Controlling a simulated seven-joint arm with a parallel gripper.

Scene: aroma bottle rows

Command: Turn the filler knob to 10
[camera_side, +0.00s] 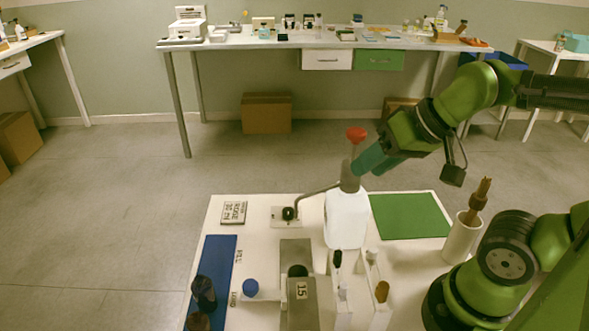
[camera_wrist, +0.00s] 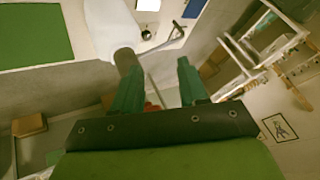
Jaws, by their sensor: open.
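A grey box with a black knob (camera_side: 297,271) on top and a plate marked 15 (camera_side: 302,290) stands at the table's front middle. Which part is the filler knob is not plainly marked. Behind it a white jug (camera_side: 347,222) has a grey neck (camera_side: 349,180), a bent spout to the left and a red top (camera_side: 356,134) on a thin stem. My gripper (camera_side: 358,168) is tilted beside the stem, just below the red top. In the wrist view my gripper (camera_wrist: 156,64) is open, with the jug's grey neck (camera_wrist: 125,58) by the left finger and a bit of red top (camera_wrist: 152,107) between the fingers.
A small black-topped piece (camera_side: 289,213) sits under the spout end. A green mat (camera_side: 410,215) lies right of the jug. White racks with bottles (camera_side: 343,295) stand right of the box. A blue strip (camera_side: 213,262) with dark bottles lies left. A white cup (camera_side: 462,238) stands at right.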

